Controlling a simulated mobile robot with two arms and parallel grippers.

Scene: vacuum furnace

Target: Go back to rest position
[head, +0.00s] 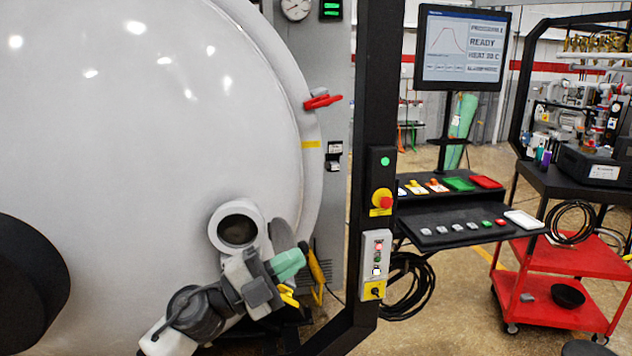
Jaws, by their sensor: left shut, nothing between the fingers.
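My left gripper (288,268) is low in the middle of the head view, at the end of my grey and white arm from the lower left. It is shut, and I see nothing held in it. It appears in front of the lower right part of the large pale furnace door (170,130), just below its round viewport (238,230). I cannot tell whether it touches the door. My right gripper is not in view.
A black frame post (372,120) with an emergency stop button (382,199) stands right of my gripper. Beyond it are a monitor (462,48), a control shelf (455,228) and a red cart (555,285). A black cable coil (408,285) hangs below the shelf. Some floor is clear between post and cart.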

